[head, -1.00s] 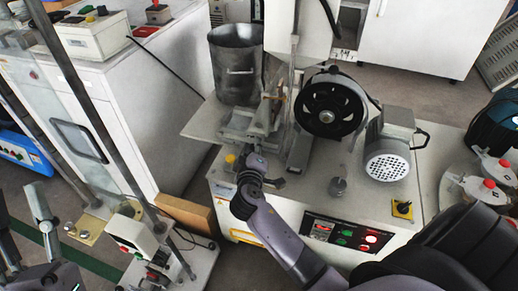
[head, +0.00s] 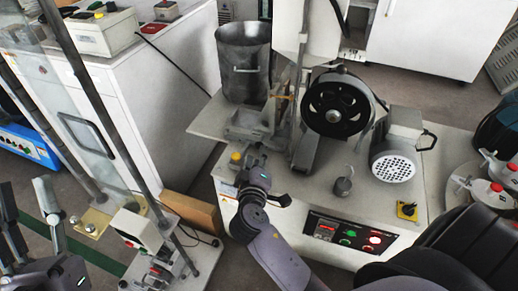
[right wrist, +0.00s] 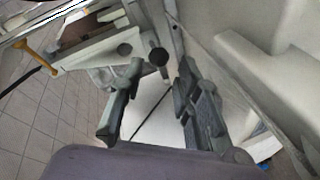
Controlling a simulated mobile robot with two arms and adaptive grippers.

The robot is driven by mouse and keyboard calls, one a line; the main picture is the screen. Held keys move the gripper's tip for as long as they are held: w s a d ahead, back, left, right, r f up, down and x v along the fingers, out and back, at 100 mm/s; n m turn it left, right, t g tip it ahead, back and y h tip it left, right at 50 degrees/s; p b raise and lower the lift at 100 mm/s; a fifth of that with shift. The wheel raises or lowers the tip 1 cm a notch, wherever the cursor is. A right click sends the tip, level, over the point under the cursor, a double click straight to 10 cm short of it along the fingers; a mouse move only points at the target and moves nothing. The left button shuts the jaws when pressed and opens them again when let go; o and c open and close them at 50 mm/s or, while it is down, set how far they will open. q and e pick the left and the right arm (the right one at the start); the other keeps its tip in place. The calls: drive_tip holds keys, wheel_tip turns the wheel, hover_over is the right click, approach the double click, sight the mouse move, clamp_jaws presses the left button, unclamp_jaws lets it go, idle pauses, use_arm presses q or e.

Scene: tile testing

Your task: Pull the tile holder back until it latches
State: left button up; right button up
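The tile holder (head: 249,125) appears to be the grey metal bracket on the machine's left side, beside the black wheel. In the right wrist view a pale bracket with a round hole (right wrist: 97,52) and an orange rod lies beyond the fingers; it seems to be part of the same holder. My right gripper (head: 259,158) is just in front of and below the bracket in the head view. In the right wrist view its two fingers (right wrist: 160,78) are spread with nothing between them. My left gripper (head: 26,190) is at the lower left, fingers apart and empty, far from the holder.
The black wheel (head: 337,104) and grey motor (head: 395,157) stand on the white machine base. A metal bucket (head: 243,62) is behind the bracket. A weight with a knob (head: 343,184) and control panel (head: 345,234) are to the right of my right arm. A post-frame stands left.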

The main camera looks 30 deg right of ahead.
drive_tip(key=shift+v, duration=2.8)
